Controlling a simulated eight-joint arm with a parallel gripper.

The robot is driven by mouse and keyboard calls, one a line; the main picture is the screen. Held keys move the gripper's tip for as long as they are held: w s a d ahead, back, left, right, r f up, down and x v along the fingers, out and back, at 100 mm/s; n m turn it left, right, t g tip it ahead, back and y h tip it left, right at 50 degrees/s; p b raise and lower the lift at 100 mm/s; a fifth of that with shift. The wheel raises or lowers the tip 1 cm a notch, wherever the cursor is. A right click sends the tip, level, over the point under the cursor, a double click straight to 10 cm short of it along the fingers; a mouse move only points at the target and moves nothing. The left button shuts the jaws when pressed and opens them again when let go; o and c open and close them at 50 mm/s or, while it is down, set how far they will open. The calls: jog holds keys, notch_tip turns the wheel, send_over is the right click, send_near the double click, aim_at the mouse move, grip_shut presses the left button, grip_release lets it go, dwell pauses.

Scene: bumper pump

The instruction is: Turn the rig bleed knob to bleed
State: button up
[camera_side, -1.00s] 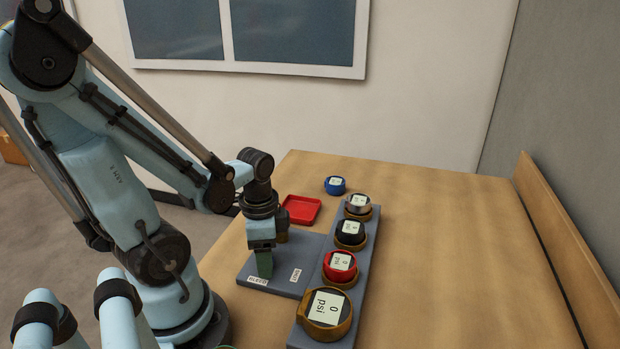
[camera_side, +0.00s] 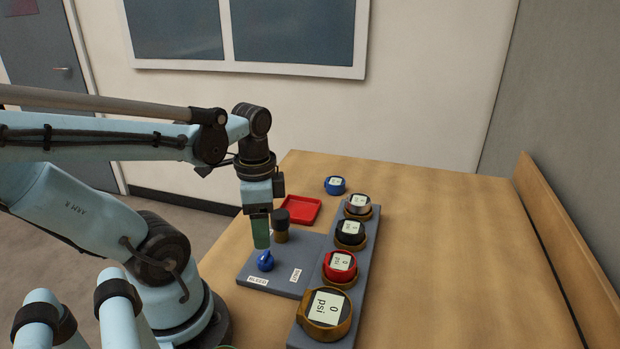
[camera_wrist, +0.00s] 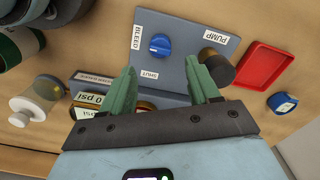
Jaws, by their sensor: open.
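The blue bleed knob (camera_side: 265,261) sits on the grey panel (camera_side: 284,250), with a BLEED label (camera_side: 257,281) and a SHUT label (camera_side: 295,275) close to it. In the wrist view the knob (camera_wrist: 160,44) lies between and beyond my finger tips, with BLEED (camera_wrist: 136,37) to its left and SHUT (camera_wrist: 149,74) below it. I cannot tell clearly which label the knob's pointer faces. My gripper (camera_side: 260,232) is above the knob, apart from it. In the wrist view my gripper (camera_wrist: 163,82) has its green fingers spread with nothing between them.
A dark-topped brass pump plunger (camera_side: 281,222) stands behind the knob. A row of gauges, including a red one (camera_side: 341,266), lines the panel's right side. A red tray (camera_side: 301,209) and a loose blue gauge (camera_side: 335,185) lie behind. The table's right side is clear.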

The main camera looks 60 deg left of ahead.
aim_at(265, 254)
jog(key=shift+r, duration=2.3)
